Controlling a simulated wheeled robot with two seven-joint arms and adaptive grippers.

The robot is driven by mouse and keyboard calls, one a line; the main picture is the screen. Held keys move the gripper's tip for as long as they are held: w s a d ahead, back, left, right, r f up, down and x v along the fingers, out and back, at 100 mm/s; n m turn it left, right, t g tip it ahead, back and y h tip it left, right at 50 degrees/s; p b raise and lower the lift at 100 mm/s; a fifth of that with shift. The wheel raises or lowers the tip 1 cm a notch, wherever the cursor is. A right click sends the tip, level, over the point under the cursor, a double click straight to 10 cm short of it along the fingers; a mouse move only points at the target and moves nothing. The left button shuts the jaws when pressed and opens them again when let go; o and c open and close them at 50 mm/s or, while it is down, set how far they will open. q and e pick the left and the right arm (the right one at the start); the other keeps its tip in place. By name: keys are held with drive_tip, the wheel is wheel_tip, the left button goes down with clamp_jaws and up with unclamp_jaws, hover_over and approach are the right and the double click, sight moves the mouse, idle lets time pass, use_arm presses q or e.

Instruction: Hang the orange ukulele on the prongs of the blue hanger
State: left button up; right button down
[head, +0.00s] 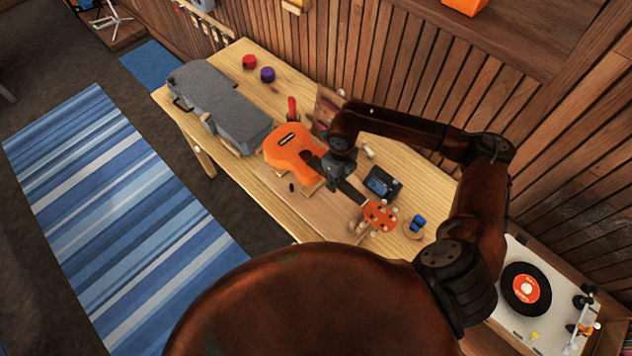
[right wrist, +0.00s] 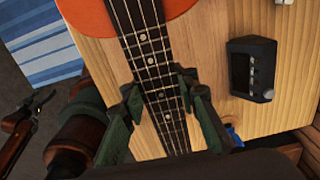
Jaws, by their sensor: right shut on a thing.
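The orange ukulele (head: 290,147) lies over a wooden work board on the bench, its body toward the back left and its orange headstock (head: 379,215) toward the front right. My right gripper (head: 342,178) is shut on its dark neck. In the right wrist view, the fingers of the right gripper (right wrist: 165,98) sit on both sides of the fretted neck (right wrist: 150,62), below the orange body (right wrist: 90,14). I cannot make out the blue hanger clearly in either view. My left gripper is not seen in the head view.
A grey instrument case (head: 215,100) lies left of the ukulele. A dark tuner-like box (head: 381,184) stands close right of the neck. A small dish (head: 414,228) with a blue item is near the headstock. A turntable (head: 527,289) stands at lower right. The slatted wall (head: 400,60) bounds the bench.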

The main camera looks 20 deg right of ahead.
drive_tip(key=shift+r+p, duration=0.55)
drive_tip(key=shift+r, duration=0.75)
drive_tip(key=shift+a, duration=0.1)
